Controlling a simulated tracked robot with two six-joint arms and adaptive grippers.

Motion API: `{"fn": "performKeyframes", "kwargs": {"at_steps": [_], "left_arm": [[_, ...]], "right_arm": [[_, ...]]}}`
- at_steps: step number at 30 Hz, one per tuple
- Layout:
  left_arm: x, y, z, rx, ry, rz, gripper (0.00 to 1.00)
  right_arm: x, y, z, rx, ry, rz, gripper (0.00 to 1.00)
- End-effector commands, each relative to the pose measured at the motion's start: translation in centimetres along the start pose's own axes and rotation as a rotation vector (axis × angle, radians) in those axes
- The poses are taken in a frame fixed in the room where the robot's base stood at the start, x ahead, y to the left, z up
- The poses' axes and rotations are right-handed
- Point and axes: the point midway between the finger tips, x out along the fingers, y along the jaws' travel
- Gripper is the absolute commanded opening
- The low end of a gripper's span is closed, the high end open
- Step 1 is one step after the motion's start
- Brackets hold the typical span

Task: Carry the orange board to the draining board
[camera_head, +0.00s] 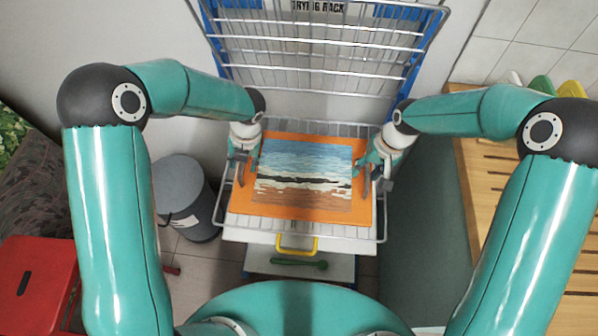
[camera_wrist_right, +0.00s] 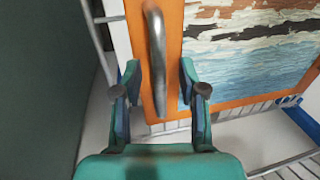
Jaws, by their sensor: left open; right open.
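The orange board (camera_head: 300,207), with a blue, white and dark seascape on it, lies on the wire shelf of the drying rack. It has a metal handle at each side. My left gripper (camera_head: 241,167) is open at the board's left handle; whether its fingers are around it is too small to tell. My right gripper (camera_head: 367,172) is open at the right side. In the right wrist view its fingers (camera_wrist_right: 159,80) stand apart on either side of the metal handle (camera_wrist_right: 156,50). The slatted wooden draining board (camera_head: 490,190) is at the right.
The drying rack (camera_head: 312,52) has a wire back and blue side frames. A grey bin (camera_head: 183,195) and a red stool (camera_head: 38,275) stand at the left. A yellow handle (camera_head: 297,246) and a green utensil (camera_head: 299,263) are below the shelf. Coloured items (camera_head: 541,85) stand behind the draining board.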

Motion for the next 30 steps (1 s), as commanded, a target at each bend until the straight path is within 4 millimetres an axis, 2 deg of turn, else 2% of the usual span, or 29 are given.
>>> {"fn": "performKeyframes", "kwargs": {"at_steps": [3,4,11,30], "left_arm": [[-0.01,0.01,-0.01,0.000,0.000,0.000,0.41],[-0.01,0.01,0.00,0.000,0.000,0.000,0.38],[-0.03,0.03,-0.01,-0.001,0.000,0.000,0.00],[-0.30,0.09,0.03,-0.002,-0.001,0.000,0.00]], "right_arm": [[-0.01,0.01,0.00,0.000,0.000,0.000,0.41],[-0.02,0.00,0.00,0.000,0.000,0.000,0.38],[-0.04,-0.01,-0.01,0.000,0.000,0.000,0.00],[-0.30,-0.14,-0.08,-0.001,0.002,0.000,0.00]]}}
